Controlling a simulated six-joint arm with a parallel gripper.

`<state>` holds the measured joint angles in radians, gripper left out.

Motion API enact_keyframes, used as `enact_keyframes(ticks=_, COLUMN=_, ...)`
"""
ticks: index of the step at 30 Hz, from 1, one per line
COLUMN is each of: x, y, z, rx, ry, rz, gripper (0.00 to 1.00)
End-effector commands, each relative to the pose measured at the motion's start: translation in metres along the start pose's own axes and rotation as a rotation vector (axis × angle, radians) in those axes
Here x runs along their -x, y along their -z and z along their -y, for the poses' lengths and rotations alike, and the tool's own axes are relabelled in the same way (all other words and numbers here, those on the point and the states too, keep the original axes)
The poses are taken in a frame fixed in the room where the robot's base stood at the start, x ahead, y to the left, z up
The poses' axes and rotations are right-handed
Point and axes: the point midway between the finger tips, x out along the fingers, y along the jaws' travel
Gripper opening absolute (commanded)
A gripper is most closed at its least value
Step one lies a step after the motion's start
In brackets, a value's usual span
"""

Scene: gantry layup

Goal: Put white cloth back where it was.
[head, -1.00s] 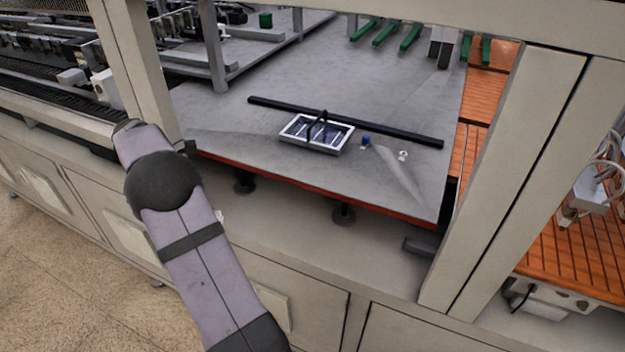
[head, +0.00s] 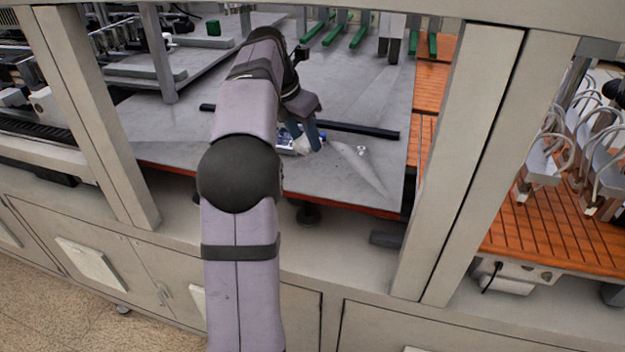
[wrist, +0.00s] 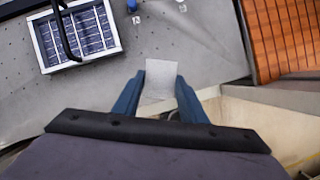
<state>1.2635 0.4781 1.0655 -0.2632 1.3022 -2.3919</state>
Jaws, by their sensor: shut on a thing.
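My gripper (head: 306,138) is over the front part of the grey table (head: 215,165), in front of the black bar. In the wrist view its two blue fingers (wrist: 159,92) are shut on the white cloth (wrist: 161,72), a small pale piece that sticks out past the fingertips. In the wrist view the cloth is right of and below a white-framed tray (wrist: 118,42), apart from it. The tray has blue panels inside and a black handle across it. In the head view my arm and gripper hide most of the tray.
A black bar (head: 365,131) lies across the table behind the gripper. A small white piece (head: 362,150) lies right of the gripper. A small blue object (wrist: 132,5) is beside the tray. A beige post (head: 455,160) stands at the right.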

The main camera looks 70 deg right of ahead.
Motion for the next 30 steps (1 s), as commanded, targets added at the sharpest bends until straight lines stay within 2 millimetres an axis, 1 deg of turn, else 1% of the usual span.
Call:
enact_keyframes(ticks=3, x=0.001, y=-0.007, z=0.007, rx=0.013, ry=-0.004, rz=0.004, gripper=0.14)
enact_keyframes(ticks=8, x=0.0, y=-0.008, z=0.009, rx=0.019, ry=-0.005, rz=0.005, gripper=0.14)
enact_keyframes(ticks=11, x=-0.007, y=-0.005, z=0.009, rx=0.02, ry=-0.004, rz=0.003, gripper=0.14)
enact_keyframes(ticks=18, x=-0.037, y=0.008, z=0.009, rx=0.02, ry=-0.004, rz=0.002, gripper=0.14)
enact_keyframes(ticks=21, x=-0.046, y=0.012, z=0.009, rx=0.018, ry=-0.005, rz=0.004, gripper=0.14)
enact_keyframes(ticks=30, x=-0.057, y=0.016, z=0.009, rx=0.019, ry=-0.004, rz=0.004, gripper=0.14)
